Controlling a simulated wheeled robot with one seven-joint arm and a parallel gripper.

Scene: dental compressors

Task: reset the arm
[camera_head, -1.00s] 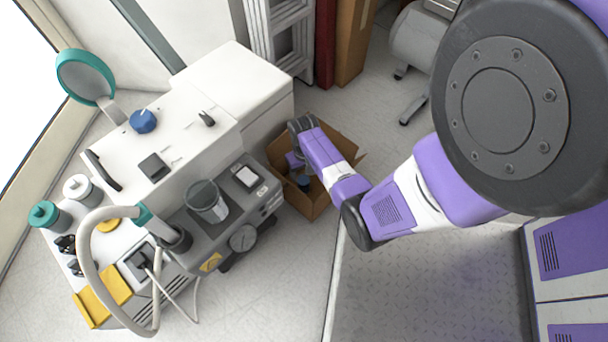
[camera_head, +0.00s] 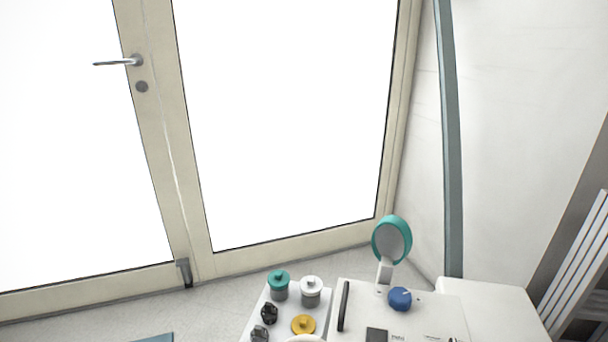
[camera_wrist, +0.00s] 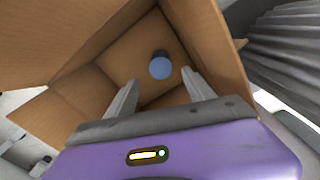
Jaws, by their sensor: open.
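My gripper (camera_wrist: 161,97) shows in the wrist view, its two fingers apart with nothing between them. It points down into an open cardboard box (camera_wrist: 70,98). A round blue-topped object (camera_wrist: 160,68) lies inside the box, beyond the fingertips and apart from them. My arm and gripper do not show in the head view now.
The head view shows a glazed double door (camera_head: 285,120) with a handle (camera_head: 120,62). Below stands a white dental machine (camera_head: 480,305) with a blue knob (camera_head: 400,299) and a teal-rimmed round part (camera_head: 391,239). Ribbed grey metal (camera_wrist: 290,45) stands beside the box.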

